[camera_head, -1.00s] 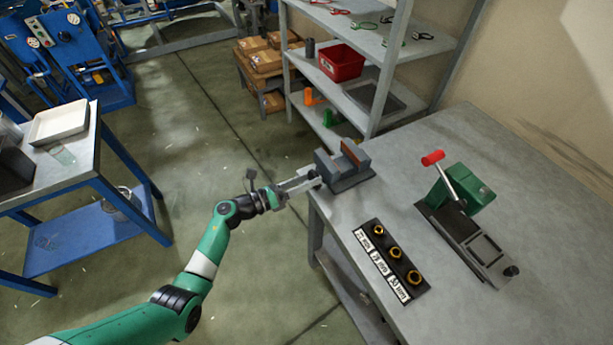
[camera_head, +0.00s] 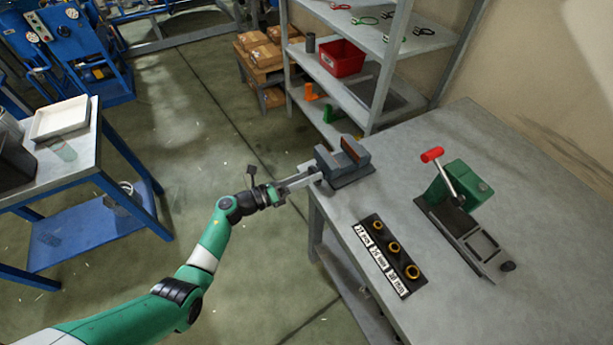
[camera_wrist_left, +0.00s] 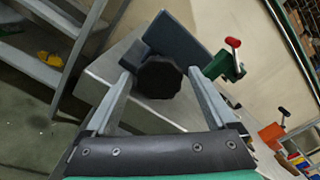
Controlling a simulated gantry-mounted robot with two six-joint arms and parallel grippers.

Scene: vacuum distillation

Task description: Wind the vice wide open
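The grey-blue vice (camera_head: 347,174) sits at the near left corner of the workbench, with a gap between its front jaw and its brown-faced rear jaw. Its round black knob (camera_wrist_left: 158,78) faces me in the left wrist view. My left gripper (camera_head: 318,173) reaches to the vice from the left. In the left wrist view its fingers (camera_wrist_left: 159,75) are apart, one on each side of the knob, with narrow gaps showing; I cannot tell whether either touches it. The screw behind the knob is hidden. My right gripper is not in view.
On the workbench (camera_head: 330,207) are a labelled black ring holder (camera_head: 376,264) and a green device with a red-handled lever (camera_head: 462,186). A shelf rack (camera_head: 375,92) with a red bin (camera_head: 342,58) stands behind the vice. A blue-framed table (camera_head: 75,182) is at left, with open floor between.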

